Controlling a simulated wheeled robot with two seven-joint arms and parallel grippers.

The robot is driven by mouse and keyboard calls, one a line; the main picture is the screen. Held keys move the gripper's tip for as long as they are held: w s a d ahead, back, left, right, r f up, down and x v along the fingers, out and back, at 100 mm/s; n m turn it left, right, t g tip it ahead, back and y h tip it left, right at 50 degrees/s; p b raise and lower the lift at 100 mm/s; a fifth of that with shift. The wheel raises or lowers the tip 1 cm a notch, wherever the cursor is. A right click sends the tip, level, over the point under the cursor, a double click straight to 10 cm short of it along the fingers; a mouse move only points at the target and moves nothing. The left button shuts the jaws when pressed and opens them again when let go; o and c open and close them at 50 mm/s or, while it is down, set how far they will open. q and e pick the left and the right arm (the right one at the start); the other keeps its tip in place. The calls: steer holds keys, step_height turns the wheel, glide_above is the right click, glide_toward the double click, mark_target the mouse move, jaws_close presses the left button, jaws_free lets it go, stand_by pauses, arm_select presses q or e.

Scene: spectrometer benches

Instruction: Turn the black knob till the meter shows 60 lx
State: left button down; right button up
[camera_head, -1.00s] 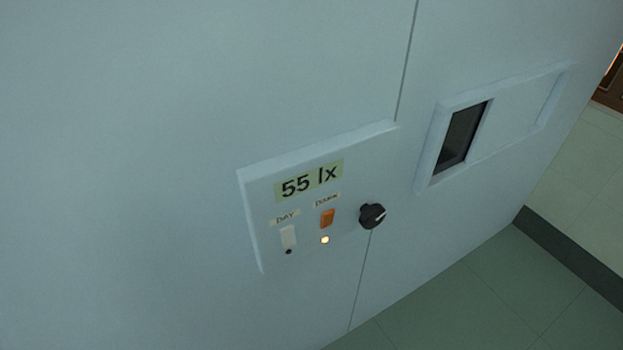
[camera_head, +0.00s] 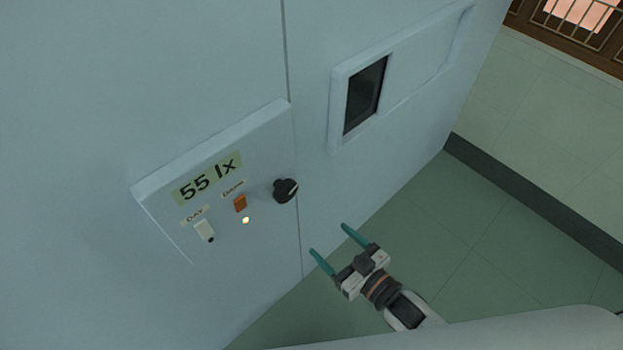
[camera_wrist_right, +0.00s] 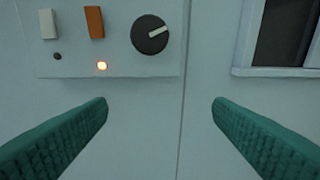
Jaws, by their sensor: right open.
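The black knob (camera_head: 285,190) sits at the right end of a control panel (camera_head: 262,127) on a pale wall. It also shows in the right wrist view (camera_wrist_right: 150,36), with its white pointer line aimed right and slightly up. The meter (camera_head: 207,178) reads 55 lx. My right gripper (camera_head: 333,243) is open and empty, below and to the right of the knob and apart from it. In the right wrist view its two teal fingers (camera_wrist_right: 162,103) are spread wide, below the knob. My left gripper is not in view.
The panel has a white DAY switch (camera_head: 204,230) with a dark lamp and an orange DARK switch (camera_head: 240,203) with a lit lamp (camera_head: 246,220). A framed recess with a dark window (camera_head: 365,95) lies to the right. Green floor is clear below.

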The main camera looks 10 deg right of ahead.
steer(key=y, duration=0.1)
glide_toward(289, 195)
steer(key=v, duration=0.3)
steer(key=shift+t, duration=0.3)
steer(key=x, duration=0.3)
steer(key=p+x, duration=0.1)
steer(key=x, duration=0.2)
steer(key=p+x, duration=0.1)
steer(key=x, duration=0.3)
steer(key=shift+a+f, duration=0.15)
steer(key=shift+f, duration=0.1)
steer(key=shift+w+a+n, duration=0.3)
steer(key=shift+w+a, duration=0.15)
steer(key=shift+w, duration=0.1)
steer(key=shift+c, duration=0.3)
